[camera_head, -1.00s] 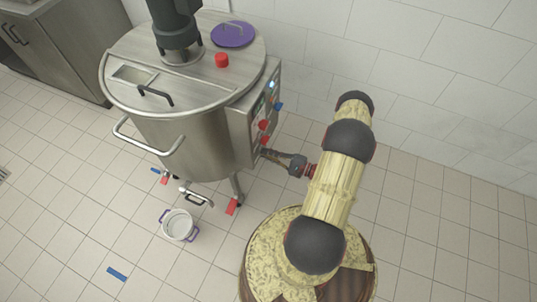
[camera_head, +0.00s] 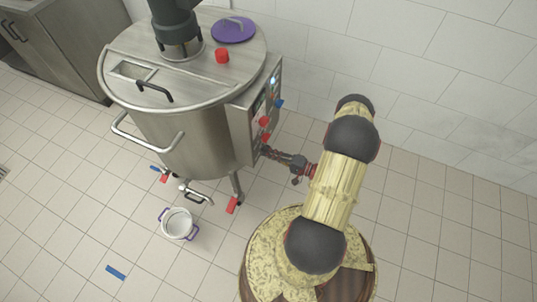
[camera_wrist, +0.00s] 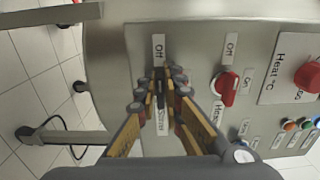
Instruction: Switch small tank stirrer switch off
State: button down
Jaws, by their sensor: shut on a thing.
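The steel tank (camera_head: 190,135) stands at the upper left of the head view, with a control panel (camera_head: 258,110) on its right side. My gripper (camera_wrist: 165,82) is at the panel, with its fingertips closed around the stirrer switch between the "Off" label (camera_wrist: 158,48) and the "Stirrer" label (camera_wrist: 163,122). The switch is mostly hidden by the fingers, so its turn angle cannot be told. In the head view my gripper (camera_head: 268,153) reaches the panel's lower end from the right.
A red heat switch (camera_wrist: 226,88) sits close right of my fingers. A large red knob (camera_wrist: 308,76) and several coloured buttons (camera_wrist: 297,125) lie further right. A pot (camera_head: 178,224) stands on the floor below the tank tap (camera_head: 195,192).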

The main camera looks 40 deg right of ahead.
jog(key=shift+a+f, duration=0.1)
dwell(0.3)
jog(key=c, duration=1.9)
grip_release()
jog(key=v, duration=1.2)
